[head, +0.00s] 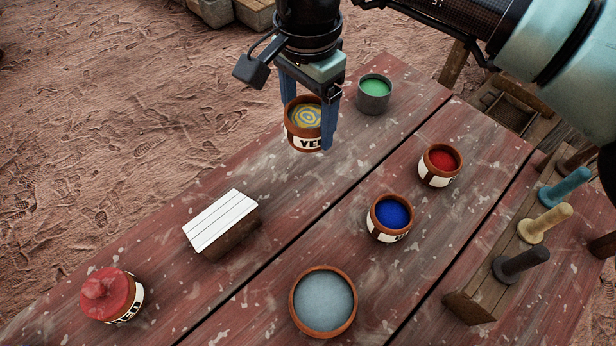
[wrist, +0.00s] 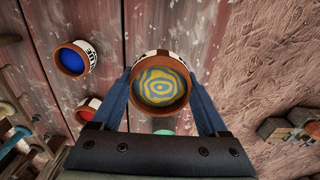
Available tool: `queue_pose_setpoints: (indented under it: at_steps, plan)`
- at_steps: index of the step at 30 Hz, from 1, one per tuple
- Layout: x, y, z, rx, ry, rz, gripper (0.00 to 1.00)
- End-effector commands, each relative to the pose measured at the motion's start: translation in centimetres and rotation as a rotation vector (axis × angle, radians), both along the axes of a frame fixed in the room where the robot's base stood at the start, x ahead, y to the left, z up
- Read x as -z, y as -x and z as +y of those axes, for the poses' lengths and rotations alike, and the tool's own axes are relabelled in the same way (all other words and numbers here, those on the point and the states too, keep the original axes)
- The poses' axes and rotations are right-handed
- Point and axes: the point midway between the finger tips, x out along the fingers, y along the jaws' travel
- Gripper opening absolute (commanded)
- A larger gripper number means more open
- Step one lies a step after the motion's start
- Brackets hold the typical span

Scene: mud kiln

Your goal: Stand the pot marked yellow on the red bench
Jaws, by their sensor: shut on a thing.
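The pot marked yellow (head: 308,143) is a terracotta pot with a white label reading "YE…" and swirled yellow and blue contents. My gripper (head: 306,124) is shut on it, one blue finger on each side. The pot is upright near the far edge of the red bench (head: 150,262) and looks raised above the boards; the gap is hard to judge. In the wrist view the pot (wrist: 162,82) sits between the fingers and looks larger than the pots below. Another pot (head: 136,302), with a red knobbed lid and a label seeming to start "YE", stands at the bench's left.
On the bench stand a grey pot of green (head: 374,96), a red-filled pot (head: 440,166), a blue-filled pot (head: 390,219), a grey-filled pot (head: 323,302) and a white-topped block (head: 222,222). A peg rack (head: 510,255) is at right. Boards between block and blue pot are clear.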

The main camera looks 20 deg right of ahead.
Motion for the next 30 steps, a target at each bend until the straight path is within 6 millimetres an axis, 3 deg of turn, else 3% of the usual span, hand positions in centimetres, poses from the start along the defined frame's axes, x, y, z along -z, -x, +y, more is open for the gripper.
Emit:
queue_pose_setpoints:
  at_steps: [7,21,30]
  plan:
    - [4.4,0.1,0.1,0.006,-0.003,0.003,0.09]
    - [9.6,0.1,0.1,0.003,-0.002,0.002,0.09]
    - [9.9,0.0,0.0,0.003,0.000,0.000,0.09]
